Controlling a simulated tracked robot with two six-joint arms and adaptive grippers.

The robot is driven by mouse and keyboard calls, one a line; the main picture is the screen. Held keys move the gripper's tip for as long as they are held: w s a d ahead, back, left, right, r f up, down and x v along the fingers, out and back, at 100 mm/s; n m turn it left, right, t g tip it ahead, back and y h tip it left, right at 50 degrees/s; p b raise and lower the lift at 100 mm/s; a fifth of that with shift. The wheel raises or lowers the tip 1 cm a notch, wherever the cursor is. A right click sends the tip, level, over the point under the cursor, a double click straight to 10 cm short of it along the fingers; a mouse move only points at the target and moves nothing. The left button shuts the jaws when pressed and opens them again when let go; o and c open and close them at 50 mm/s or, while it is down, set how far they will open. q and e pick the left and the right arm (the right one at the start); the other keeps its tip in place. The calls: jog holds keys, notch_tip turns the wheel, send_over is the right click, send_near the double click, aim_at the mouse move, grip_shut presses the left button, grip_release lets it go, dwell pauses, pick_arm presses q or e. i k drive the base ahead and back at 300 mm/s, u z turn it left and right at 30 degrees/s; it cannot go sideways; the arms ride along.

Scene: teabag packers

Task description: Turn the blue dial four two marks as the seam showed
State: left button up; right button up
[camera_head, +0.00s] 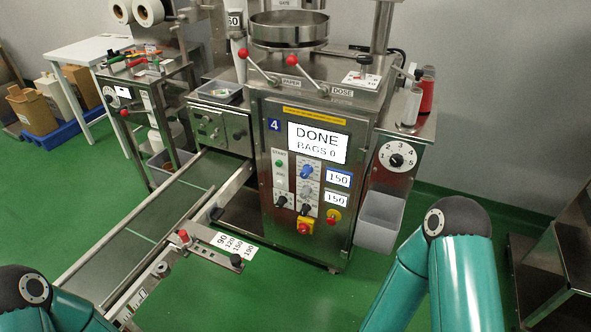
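The packing machine (265,225) stands in the middle with a blue "4" label (274,125) on its front. The blue dial (306,171) sits on its front panel, beside a display reading 150 (339,179). A second display reading 150 (337,199) is below it, next to a grey dial (305,192). The blue dial's exact mark is too small to read. Teal links of both my arms show at the bottom left and bottom right. Neither gripper is in view.
A conveyor (150,225) runs from the machine to the lower left, with a numbered scale plate (232,243) at its side. A grey bin (379,222) hangs on the machine's right side, below a numbered round dial (397,160). Green floor in front of the machine is clear.

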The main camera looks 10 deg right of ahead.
aim_at(308, 169)
jog(key=i, duration=0.85)
jog(key=z, duration=0.05)
